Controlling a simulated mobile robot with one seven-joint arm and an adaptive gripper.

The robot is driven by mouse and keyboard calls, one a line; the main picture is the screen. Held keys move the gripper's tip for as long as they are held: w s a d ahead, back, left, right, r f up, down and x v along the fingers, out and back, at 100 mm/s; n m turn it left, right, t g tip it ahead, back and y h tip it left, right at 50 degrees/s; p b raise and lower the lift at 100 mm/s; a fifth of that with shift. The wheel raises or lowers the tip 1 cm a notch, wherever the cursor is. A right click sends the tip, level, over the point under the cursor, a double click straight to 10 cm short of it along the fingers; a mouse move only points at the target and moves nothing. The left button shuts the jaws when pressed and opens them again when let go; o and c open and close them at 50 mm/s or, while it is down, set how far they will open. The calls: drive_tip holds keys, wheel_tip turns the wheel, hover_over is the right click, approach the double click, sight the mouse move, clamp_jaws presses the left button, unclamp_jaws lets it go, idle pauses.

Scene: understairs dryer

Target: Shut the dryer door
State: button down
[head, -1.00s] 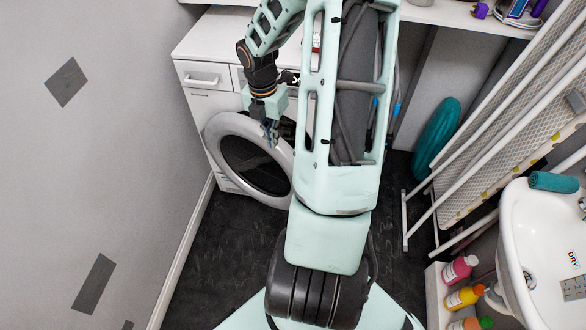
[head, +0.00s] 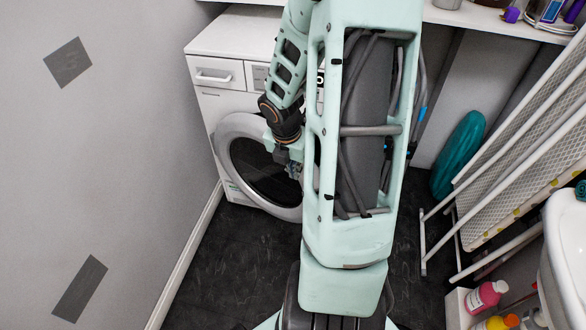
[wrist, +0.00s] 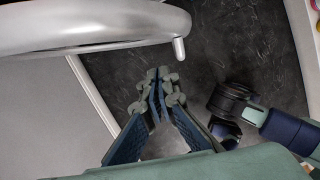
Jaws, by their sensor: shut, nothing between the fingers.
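The dryer (head: 235,97) is a white front-loader against the back wall. Its round door (head: 228,133) has a pale ring and dark glass, and stands partly open. In the wrist view the door's ring (wrist: 95,25) crosses the top left, with a small peg (wrist: 179,48) sticking out from it. My gripper (head: 295,173) is at the right side of the door in the head view, and my arm hides part of the dryer's front. In the wrist view my gripper (wrist: 158,84) is shut and empty, just below the ring. I see no clear contact with the door.
The grey wall (head: 110,130) with its white skirting is close on the left. Dark floor (head: 225,265) is free before the dryer.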

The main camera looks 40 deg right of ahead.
drive_tip(key=d+f, duration=0.1)
drive_tip(key=w+d, duration=0.1)
drive_tip(key=w+d+f+b, duration=0.1)
drive_tip(key=shift+w+d+f, duration=0.1)
drive_tip(key=shift+d+f, duration=0.25)
drive_tip(key=shift+d, duration=0.05)
drive_tip(key=w+d+n+p, duration=0.3)
drive_tip(key=w+d+p, duration=0.1)
drive_tip(key=d+p, duration=0.6)
drive_tip(key=shift+d+t+p, duration=0.15)
drive_tip(key=shift+t+p, duration=0.15)
drive_tip(key=shift+p, duration=0.15)
